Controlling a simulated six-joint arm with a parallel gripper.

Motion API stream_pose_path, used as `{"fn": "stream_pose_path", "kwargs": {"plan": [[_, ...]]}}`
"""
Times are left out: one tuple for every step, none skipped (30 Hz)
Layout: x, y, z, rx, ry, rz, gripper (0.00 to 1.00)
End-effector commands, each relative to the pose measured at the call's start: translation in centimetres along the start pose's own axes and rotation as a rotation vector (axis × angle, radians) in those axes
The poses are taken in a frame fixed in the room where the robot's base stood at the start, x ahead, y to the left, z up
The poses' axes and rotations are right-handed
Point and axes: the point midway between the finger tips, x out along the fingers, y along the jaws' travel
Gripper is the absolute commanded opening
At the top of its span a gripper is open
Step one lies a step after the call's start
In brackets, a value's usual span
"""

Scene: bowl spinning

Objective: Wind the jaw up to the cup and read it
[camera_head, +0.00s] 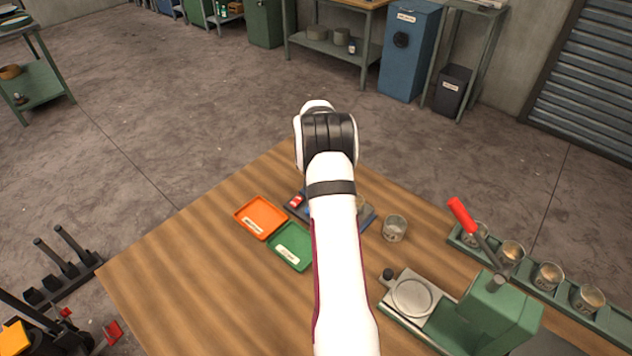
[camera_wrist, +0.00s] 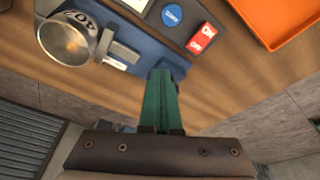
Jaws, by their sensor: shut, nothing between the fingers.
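A metal cup (camera_wrist: 62,40) with dark markings stands on the blue base of a gauge (camera_wrist: 150,52) in the wrist view. A grey block (camera_wrist: 122,54), perhaps the jaw, stands close beside the cup; whether they touch I cannot tell. A pale readout (camera_wrist: 134,4) is cut off at the top edge, and no figures are legible. My gripper (camera_wrist: 165,76) has its green fingers shut and empty, with the tips over the near edge of the gauge. In the head view my arm hides the gripper and most of the gauge (camera_head: 368,217).
A red switch (camera_wrist: 202,38) and a round blue button (camera_wrist: 172,15) sit beside the readout. Orange (camera_head: 262,217) and green (camera_head: 291,246) trays lie left. Another cup (camera_head: 395,228), a green press (camera_head: 490,310) with red handle and a rack of several cups (camera_head: 548,275) stand right.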

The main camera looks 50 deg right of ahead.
Motion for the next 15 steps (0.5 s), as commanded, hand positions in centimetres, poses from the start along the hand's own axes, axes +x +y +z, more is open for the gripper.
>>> {"fn": "stream_pose_path", "kwargs": {"plan": [[0.02, -0.03, -0.10, -0.001, 0.002, 0.000, 0.00], [0.01, -0.03, -0.10, -0.001, 0.003, 0.000, 0.00], [0.01, -0.03, -0.10, -0.001, 0.003, 0.000, 0.00], [0.01, -0.04, -0.11, -0.002, 0.003, 0.000, 0.00], [0.00, -0.04, -0.11, -0.002, 0.003, 0.000, 0.00], [0.00, -0.07, -0.11, -0.002, 0.003, 0.000, 0.00], [-0.01, -0.10, -0.10, -0.002, 0.003, -0.001, 0.00], [-0.01, -0.14, -0.09, -0.002, 0.004, -0.001, 0.00], [-0.02, -0.20, -0.08, -0.002, 0.004, -0.001, 0.00], [-0.02, -0.26, -0.07, -0.003, 0.004, -0.001, 0.00], [-0.03, -0.32, -0.05, -0.003, 0.004, -0.001, 0.00], [-0.04, -0.42, -0.04, -0.003, 0.004, -0.001, 0.00], [-0.04, -0.50, -0.02, -0.003, 0.004, -0.001, 0.00], [-0.05, -0.60, -0.01, -0.003, 0.004, -0.002, 0.00], [-0.06, -0.73, 0.01, -0.003, 0.005, -0.002, 0.00]]}}
